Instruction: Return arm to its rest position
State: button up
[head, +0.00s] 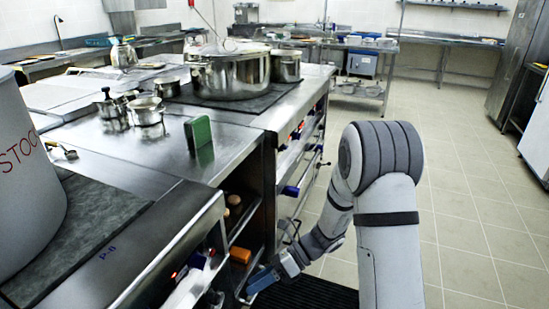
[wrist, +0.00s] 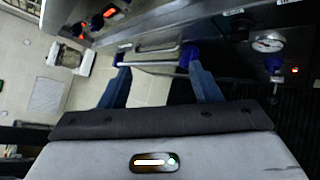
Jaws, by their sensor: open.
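My arm reaches down beside the front of the steel cooking range (head: 160,155) in the head view. My gripper (head: 262,279) is low, by the open shelf under the worktop, with its blue fingers pointing left toward the range. In the wrist view my gripper (wrist: 157,68) is open, with its two blue fingers spread apart. A steel bar handle (wrist: 150,47) shows beyond and between the fingertips; I cannot tell whether they touch it. Nothing is seen held.
A large white pot marked "STOC" (head: 25,180) stands at near left. A steel stockpot (head: 230,77), smaller pots (head: 146,112) and a green block (head: 198,132) stand on the range. An orange block (head: 240,255) is at the lower front. The tiled floor (head: 470,210) at right is clear.

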jog(key=s+d+r+n+t+h+p, duration=0.2)
jog(key=s+d+r+n+h+p, duration=0.2)
jog(key=r, duration=0.6)
jog(key=s+d+r+n+t+h+p, duration=0.3)
jog(key=d+r+n+h+p, duration=0.1)
jog(key=d+r+n, duration=0.4)
jog(key=s+d+r+n+t+h+p, duration=0.2)
jog(key=s+d+r+n+h+p, duration=0.2)
jog(key=r+n, duration=0.6)
jog(key=d+r+p, duration=0.2)
jog(key=d, duration=0.1)
jog(key=shift+s+r+t, duration=0.3)
jog(key=shift+t, duration=0.1)
